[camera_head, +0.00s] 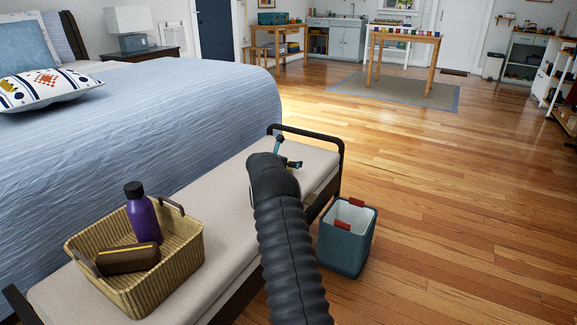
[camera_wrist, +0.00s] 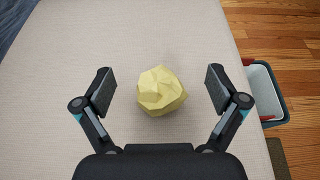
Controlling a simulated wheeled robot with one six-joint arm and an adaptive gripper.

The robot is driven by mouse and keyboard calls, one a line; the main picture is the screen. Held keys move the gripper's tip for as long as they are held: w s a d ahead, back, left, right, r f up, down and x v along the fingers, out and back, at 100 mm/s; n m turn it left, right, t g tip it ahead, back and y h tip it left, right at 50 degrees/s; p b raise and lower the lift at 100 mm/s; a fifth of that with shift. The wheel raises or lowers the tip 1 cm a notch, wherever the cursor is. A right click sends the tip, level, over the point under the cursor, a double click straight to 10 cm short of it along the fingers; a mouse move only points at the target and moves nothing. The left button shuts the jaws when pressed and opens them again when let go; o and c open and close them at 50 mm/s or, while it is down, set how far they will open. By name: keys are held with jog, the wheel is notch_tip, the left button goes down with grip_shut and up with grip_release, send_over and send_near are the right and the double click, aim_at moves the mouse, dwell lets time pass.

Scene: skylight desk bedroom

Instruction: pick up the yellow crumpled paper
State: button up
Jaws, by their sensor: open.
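The yellow crumpled paper (camera_wrist: 161,91) lies on the beige bench cushion (camera_wrist: 150,30) in the wrist view. It sits between the two spread fingers of my gripper (camera_wrist: 160,90), with a clear gap on both sides, so neither finger touches it. My gripper is open and empty. In the head view my gripper (camera_head: 284,158) is over the far part of the bench (camera_head: 225,190), and my arm hides the paper there.
A woven basket (camera_head: 172,275) with a purple bottle (camera_head: 143,216) and a brown case (camera_head: 128,259) stands on the near bench end. A blue-grey bin (camera_head: 343,245) is on the floor right of the bench. A metal rail (camera_head: 310,133) rises at the bench's far end. The bed (camera_head: 130,125) is left.

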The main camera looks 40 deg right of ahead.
jog(key=shift+c, duration=0.3)
jog(key=c, duration=0.8)
